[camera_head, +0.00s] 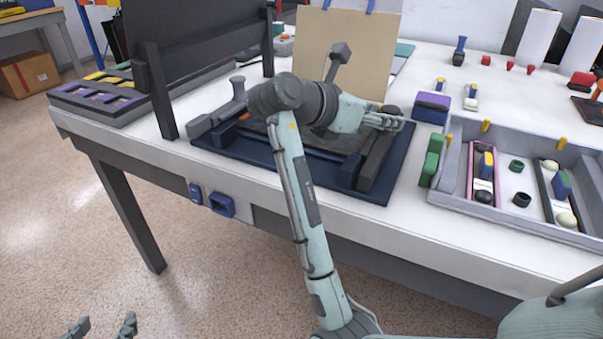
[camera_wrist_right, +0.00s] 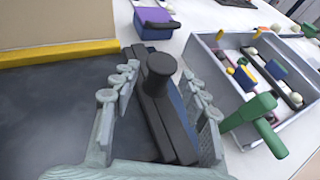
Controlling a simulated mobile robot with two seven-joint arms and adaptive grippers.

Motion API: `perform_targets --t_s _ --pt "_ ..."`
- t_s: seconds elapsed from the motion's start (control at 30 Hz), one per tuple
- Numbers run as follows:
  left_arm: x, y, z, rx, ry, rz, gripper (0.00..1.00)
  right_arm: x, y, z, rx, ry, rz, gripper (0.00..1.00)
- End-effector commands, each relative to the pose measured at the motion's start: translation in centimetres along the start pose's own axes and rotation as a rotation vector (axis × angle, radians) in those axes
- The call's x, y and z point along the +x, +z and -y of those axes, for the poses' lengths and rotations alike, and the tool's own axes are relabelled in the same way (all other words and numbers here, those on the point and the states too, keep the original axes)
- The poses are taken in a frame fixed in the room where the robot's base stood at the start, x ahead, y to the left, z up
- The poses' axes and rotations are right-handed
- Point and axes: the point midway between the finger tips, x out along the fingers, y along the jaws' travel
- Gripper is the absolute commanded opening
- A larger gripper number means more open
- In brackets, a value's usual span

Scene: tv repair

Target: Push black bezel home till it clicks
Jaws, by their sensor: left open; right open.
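The black bezel (camera_head: 376,163) is a dark bar at the right end of the dark blue mat (camera_head: 283,178) on the white table. In the right wrist view it is a dark bar (camera_wrist_right: 164,124) with a black knob (camera_wrist_right: 160,70) standing up from it. My right gripper (camera_head: 388,120) is above that end of the mat; in its wrist view its open fingers (camera_wrist_right: 160,100) stand either side of the bar and knob. Contact and any gap under the bezel cannot be told. My left gripper (camera_head: 101,327) is open and empty, low over the floor.
A grey tray (camera_head: 500,209) holding parts is to the right, with green handled pieces (camera_head: 431,162) at its near-left side. A purple-topped box (camera_head: 432,108) is behind. A tan panel (camera_head: 350,52) stands at the back, and a black screen (camera_head: 195,32) stands left.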

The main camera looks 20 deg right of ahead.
Motion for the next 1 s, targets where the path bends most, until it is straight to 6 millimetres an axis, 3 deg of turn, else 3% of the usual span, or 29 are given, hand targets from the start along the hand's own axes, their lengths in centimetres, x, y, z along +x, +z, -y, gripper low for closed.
perform_targets --t_s 0.2,0.43,1.0 --pt "-1.4 -2.4 0.2 0.0 0.0 0.0 0.51 -2.3 0.4 0.0 -0.002 0.0 -0.002 0.45" --pt "-2.1 -3.6 0.4 0.0 0.0 0.0 0.51 -4.3 0.2 0.0 -0.002 0.0 -0.001 0.45" --pt "-2.1 -3.6 0.4 0.0 0.0 0.0 0.51 -4.6 0.0 0.0 0.0 0.0 0.0 0.45"
